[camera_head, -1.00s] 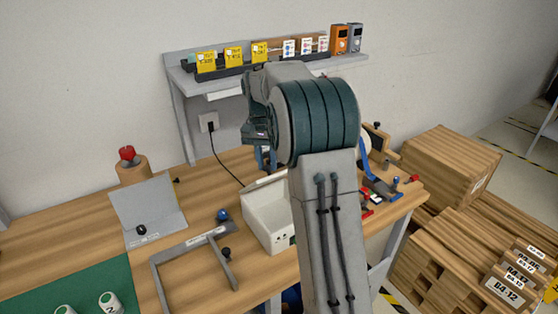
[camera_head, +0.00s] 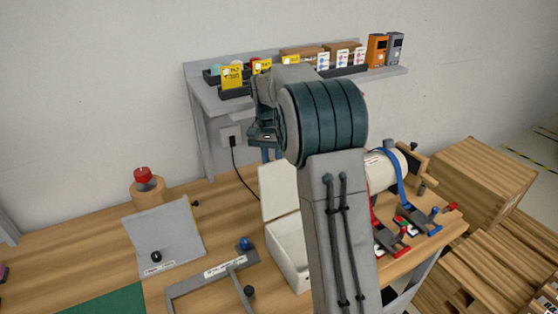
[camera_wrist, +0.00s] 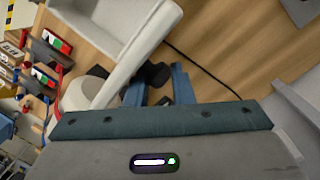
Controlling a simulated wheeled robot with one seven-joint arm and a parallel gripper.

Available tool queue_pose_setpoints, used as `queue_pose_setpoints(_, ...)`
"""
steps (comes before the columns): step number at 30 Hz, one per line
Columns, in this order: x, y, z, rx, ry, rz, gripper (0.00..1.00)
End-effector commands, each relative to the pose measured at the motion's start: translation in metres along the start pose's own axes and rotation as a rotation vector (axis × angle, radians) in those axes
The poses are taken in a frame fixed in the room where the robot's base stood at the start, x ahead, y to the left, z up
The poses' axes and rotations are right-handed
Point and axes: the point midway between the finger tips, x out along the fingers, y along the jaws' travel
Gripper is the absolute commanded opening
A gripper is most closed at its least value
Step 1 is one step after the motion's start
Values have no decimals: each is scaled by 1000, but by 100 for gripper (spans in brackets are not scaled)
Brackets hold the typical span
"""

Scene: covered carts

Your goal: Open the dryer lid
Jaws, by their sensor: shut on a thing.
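The dryer is a white box (camera_head: 287,250) on the wooden bench, partly hidden behind my arm. Its white lid (camera_head: 279,192) stands raised, near upright, at the back of the box. In the wrist view the lid (camera_wrist: 140,55) is a pale panel seen near edge-on, with the hollow box (camera_wrist: 105,14) beyond it. My gripper (camera_wrist: 160,76) has its two blue fingers around a dark knob (camera_wrist: 154,73) at the lid and is shut on it. In the head view my gripper (camera_head: 270,154) is mostly hidden by my arm, with blue fingers just above the lid.
A shelf (camera_head: 205,95) with labelled boxes stands behind the bench. A grey frame (camera_head: 215,273), a grey panel with a black knob (camera_head: 165,240) and a red-topped post (camera_head: 146,187) are on the left. A white cylinder (camera_head: 382,170) and red and blue clamps (camera_head: 410,222) are on the right.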

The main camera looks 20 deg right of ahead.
Motion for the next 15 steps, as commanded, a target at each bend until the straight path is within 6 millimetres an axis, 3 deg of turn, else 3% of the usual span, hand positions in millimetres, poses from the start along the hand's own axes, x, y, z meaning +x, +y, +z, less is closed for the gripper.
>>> queue_pose_setpoints(1,4,-8,4,-13,-14,-2,0)
queue_pose_setpoints(15,6,-11,0,-13,-14,-2,0)
